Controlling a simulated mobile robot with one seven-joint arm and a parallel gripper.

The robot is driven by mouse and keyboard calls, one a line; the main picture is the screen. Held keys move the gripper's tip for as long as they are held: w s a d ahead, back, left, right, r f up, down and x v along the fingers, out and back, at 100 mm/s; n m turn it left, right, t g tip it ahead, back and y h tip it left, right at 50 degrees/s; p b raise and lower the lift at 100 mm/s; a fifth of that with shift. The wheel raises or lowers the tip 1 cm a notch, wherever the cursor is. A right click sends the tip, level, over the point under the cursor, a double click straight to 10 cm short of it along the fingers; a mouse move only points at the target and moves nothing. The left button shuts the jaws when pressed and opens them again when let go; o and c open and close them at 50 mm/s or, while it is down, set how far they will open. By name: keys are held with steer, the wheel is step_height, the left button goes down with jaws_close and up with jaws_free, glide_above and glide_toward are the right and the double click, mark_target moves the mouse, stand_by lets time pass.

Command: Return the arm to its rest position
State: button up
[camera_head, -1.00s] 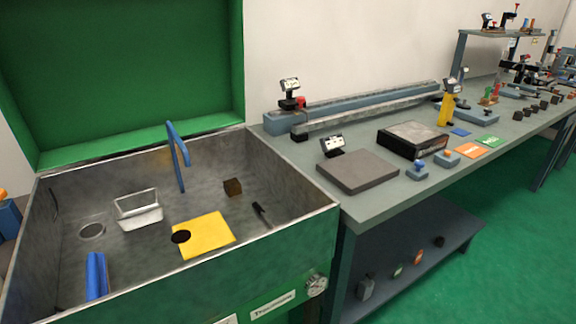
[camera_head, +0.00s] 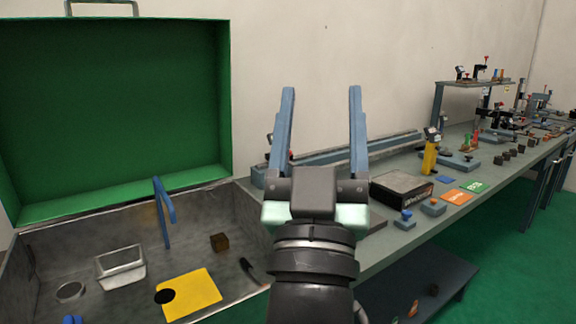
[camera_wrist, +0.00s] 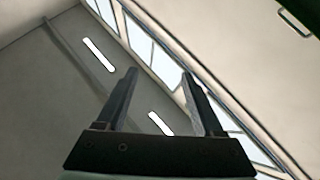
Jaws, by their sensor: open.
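My gripper (camera_head: 320,95) stands upright in the middle of the head view, its two blue-grey fingers spread wide and pointing up. It is open and nothing is between the fingers. It is in front of the wall and the bench, apart from everything there. In the wrist view my gripper (camera_wrist: 158,80) is also open and empty, with the ceiling, light strips and windows beyond it. My arm's wrist hides part of the bench and the right edge of the metal basin.
At left is a metal basin (camera_head: 95,225) with a raised green lid (camera_head: 115,110). At right a long grey bench (camera_head: 400,240) carries a black box (camera_head: 401,187) and several small fixtures.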

steer(key=s+a+r+t+y, duration=0.1)
steer(key=s+a+r+y, duration=0.2)
steer(key=s+r, duration=0.7)
step_height(320, 180, up, 12)
steer(key=p, duration=1.3)
steer(key=shift+a+n+p, duration=0.15)
steer(key=shift+n+p, duration=0.2)
steer(key=shift+n, duration=0.05)
